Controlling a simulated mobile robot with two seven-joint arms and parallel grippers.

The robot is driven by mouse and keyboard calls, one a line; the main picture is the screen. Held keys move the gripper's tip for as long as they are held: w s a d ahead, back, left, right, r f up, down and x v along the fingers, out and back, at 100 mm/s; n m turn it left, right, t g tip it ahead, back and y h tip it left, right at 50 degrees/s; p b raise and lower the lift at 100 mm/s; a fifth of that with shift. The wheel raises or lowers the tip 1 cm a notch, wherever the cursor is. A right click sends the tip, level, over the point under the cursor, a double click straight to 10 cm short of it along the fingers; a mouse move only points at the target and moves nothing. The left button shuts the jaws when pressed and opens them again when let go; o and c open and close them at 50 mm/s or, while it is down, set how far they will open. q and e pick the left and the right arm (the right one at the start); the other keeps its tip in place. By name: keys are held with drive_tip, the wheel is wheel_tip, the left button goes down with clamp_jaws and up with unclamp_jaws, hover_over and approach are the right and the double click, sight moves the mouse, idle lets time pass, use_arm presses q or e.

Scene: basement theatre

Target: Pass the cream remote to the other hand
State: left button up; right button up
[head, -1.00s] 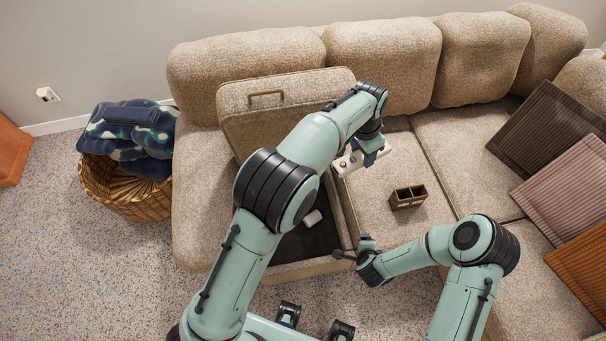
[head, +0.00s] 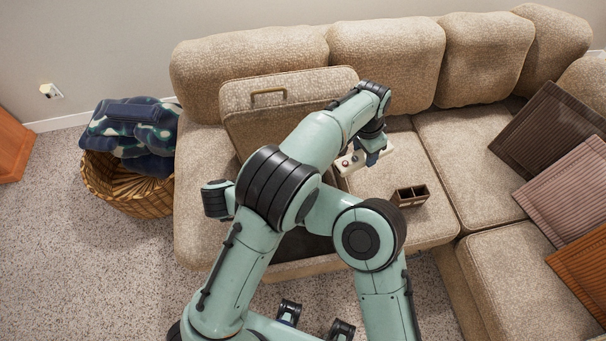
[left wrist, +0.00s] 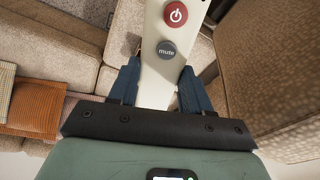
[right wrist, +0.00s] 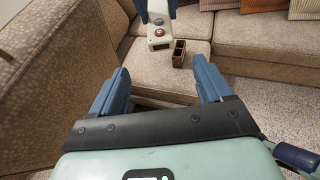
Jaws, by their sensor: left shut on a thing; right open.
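The cream remote (head: 346,163) is held above the sofa seat in my left gripper (head: 372,150), partly hidden by it in the head view. In the left wrist view, the remote (left wrist: 157,70) lies between the two blue fingers, which are shut on it; a red power button and a grey mute button show. My right gripper (right wrist: 160,88) is open and empty in the right wrist view. The remote (right wrist: 160,38) is ahead of it, some way beyond the fingertips. In the head view my right arm crosses behind my left arm, and its fingers cannot be made out.
A brown two-compartment caddy (head: 410,196) stands on the sofa seat (head: 375,205), right of the remote. A seat lid (head: 290,100) with a handle stands raised. A wicker basket (head: 140,197) with a blanket (head: 130,135) is at left. Several cushions (head: 570,185) lie at right.

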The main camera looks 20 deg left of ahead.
sight(338, 167)
drive_tip(key=x, duration=1.1)
drive_tip(key=shift+w+d, duration=0.25)
drive_tip(key=shift+w, duration=0.05)
drive_tip(key=c, duration=1)
use_arm(q)
drive_tip(key=o, duration=1.2)
drive_tip(key=shift+c, duration=0.2)
use_arm(e)
drive_tip(key=shift+c, duration=0.4)
use_arm(q)
drive_tip(key=shift+r, duration=0.15)
